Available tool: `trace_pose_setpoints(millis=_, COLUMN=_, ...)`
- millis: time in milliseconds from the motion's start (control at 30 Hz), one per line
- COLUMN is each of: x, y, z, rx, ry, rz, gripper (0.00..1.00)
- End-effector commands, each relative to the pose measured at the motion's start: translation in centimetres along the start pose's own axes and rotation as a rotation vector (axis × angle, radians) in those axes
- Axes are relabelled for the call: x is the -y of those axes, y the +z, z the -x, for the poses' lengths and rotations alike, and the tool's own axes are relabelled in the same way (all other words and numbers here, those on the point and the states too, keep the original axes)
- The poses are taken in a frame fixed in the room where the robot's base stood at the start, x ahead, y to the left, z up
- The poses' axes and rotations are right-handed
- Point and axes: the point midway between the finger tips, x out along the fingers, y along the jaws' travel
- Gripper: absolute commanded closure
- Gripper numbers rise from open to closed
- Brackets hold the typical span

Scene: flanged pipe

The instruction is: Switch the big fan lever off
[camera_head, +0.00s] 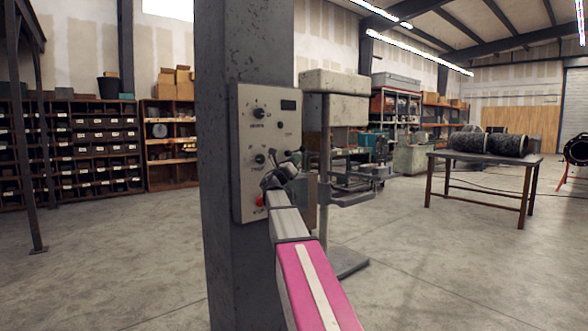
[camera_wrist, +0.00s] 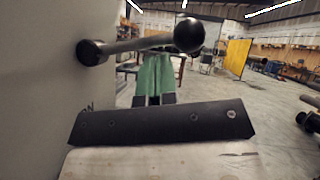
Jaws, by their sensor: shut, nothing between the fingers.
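A grey control panel (camera_head: 262,150) is fixed to a pillar in the head view, with my arm reaching to its lower right side. A lever (camera_wrist: 140,44) with a black ball end (camera_wrist: 188,35) sticks out from the panel face (camera_wrist: 40,80) in the wrist view, slanting slightly up to the right. My gripper (camera_wrist: 158,60) has green fingers, closed together and empty. Their tips appear just under the lever rod in the wrist view; I cannot tell whether they touch it. In the head view my gripper (camera_head: 284,170) partly hides this area. A small dark ball (camera_head: 302,149) shows near it.
The panel carries two dark knobs, the upper knob (camera_head: 259,113) and the lower knob (camera_head: 260,158), a small display (camera_head: 288,105) and a red button (camera_head: 260,201). The pillar (camera_head: 240,45) stands behind it. A drill-like machine (camera_head: 333,95) is close on the right.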

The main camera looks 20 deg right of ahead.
Motion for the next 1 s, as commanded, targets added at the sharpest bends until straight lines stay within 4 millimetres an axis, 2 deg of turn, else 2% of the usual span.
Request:
trace_pose_setpoints(millis=467, x=0.0, y=0.5, z=-0.5, rx=-0.001, ry=0.0, rz=0.0, gripper=1.0)
trace_pose_setpoints(millis=800, x=0.5, y=2.1, z=-1.6, rx=0.0, ry=0.051, rz=0.079, gripper=1.0)
trace_pose_setpoints(millis=1000, x=0.5, y=2.1, z=-1.6, rx=-0.001, ry=0.051, rz=0.079, gripper=1.0)
